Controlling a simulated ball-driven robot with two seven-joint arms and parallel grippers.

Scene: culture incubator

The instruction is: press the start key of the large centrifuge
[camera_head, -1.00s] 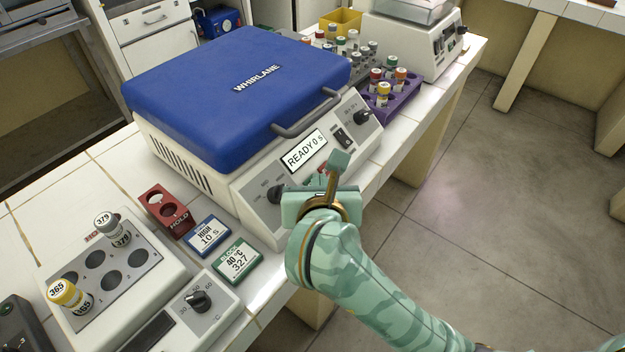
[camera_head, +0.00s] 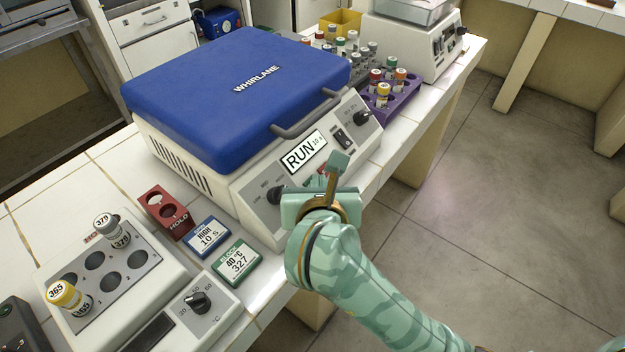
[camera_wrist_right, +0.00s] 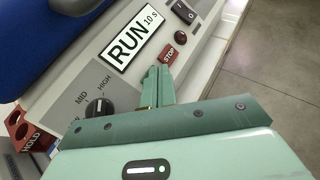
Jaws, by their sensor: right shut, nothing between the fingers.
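The large centrifuge (camera_head: 190,115) has a closed blue lid marked WHIRLANE and a sloped white front panel. Its display (camera_head: 303,151) reads RUN 10 s, and it also shows in the right wrist view (camera_wrist_right: 129,40). My right gripper (camera_head: 335,168) is at the panel just below the display, shut and empty. In the right wrist view its fingertips (camera_wrist_right: 157,75) are at the panel beside the red STOP key (camera_wrist_right: 169,55). The start key cannot be made out and may be hidden behind the fingers. My left gripper is not in view.
A speed knob (camera_wrist_right: 98,107) is left of the fingers, a rocker switch (camera_wrist_right: 184,12) to the upper right. A red HOLD rack (camera_head: 154,198), a blue card (camera_head: 207,237) and a green card (camera_head: 237,262) lie left of my arm. A purple tube rack (camera_head: 391,110) stands beyond.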

